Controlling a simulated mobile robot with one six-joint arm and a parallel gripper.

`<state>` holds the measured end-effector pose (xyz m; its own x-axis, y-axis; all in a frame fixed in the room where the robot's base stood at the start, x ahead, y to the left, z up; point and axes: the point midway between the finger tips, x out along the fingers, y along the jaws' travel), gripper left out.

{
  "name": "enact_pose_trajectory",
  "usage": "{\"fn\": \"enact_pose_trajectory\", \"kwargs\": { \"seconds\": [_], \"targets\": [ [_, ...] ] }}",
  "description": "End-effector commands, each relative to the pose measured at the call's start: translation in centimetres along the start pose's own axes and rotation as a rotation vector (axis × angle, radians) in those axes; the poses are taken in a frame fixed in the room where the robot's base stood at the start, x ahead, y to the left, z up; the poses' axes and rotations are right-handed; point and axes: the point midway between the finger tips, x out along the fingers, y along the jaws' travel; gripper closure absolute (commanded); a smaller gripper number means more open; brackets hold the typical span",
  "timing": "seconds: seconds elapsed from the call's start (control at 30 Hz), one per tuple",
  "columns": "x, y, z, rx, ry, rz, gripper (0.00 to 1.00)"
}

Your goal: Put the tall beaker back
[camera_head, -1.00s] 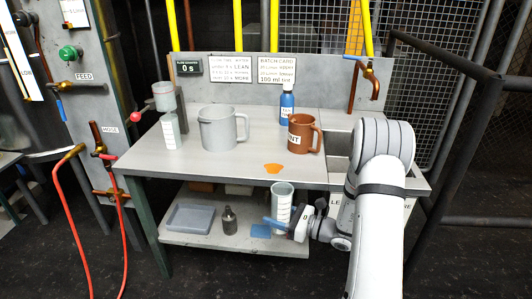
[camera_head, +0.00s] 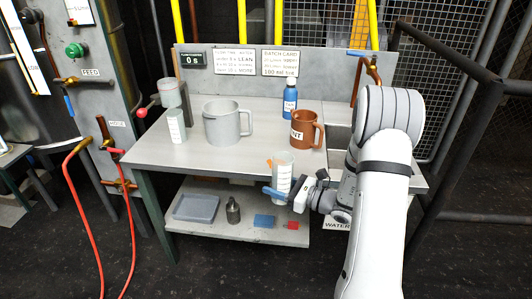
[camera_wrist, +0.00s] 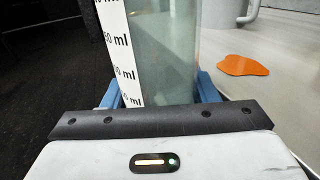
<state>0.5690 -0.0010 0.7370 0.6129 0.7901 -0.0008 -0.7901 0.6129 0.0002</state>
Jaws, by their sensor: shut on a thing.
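The tall beaker (camera_head: 284,168) is clear with a white graduated scale. My gripper (camera_head: 281,192) is shut around its lower part and holds it about upright. In the head view it is in front of the table's front edge, above the lower shelf, with its rim higher than the edge. In the wrist view the beaker (camera_wrist: 170,50) stands between the blue fingers, its upper part cut off. An orange patch (camera_wrist: 242,66) lies on the tabletop to its right; in the head view the beaker mostly hides it.
On the table (camera_head: 200,155) are a grey jug (camera_head: 222,124), a brown mug (camera_head: 303,130), a blue bottle (camera_head: 290,98) and a small beaker (camera_head: 177,127). The lower shelf (camera_head: 215,226) holds a grey tray (camera_head: 196,207), a dark bottle (camera_head: 233,211), a blue pad (camera_head: 264,221) and a red piece (camera_head: 291,225).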

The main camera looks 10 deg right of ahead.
Motion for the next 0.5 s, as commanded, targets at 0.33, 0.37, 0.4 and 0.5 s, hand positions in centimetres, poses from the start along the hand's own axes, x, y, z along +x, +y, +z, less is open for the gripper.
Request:
{"fn": "enact_pose_trajectory", "kwargs": {
  "seconds": [0.33,0.37,0.4,0.5],
  "targets": [
    [1.1,-0.4,11.7,-0.012,-0.003,-0.133,0.73],
    [1.2,-0.4,12.8,-0.011,-0.004,-0.147,0.73],
    [1.3,-0.5,14.1,-0.010,-0.004,-0.162,0.73],
    [1.6,-0.6,16.9,-0.008,-0.004,-0.197,0.73]
  ]
}}
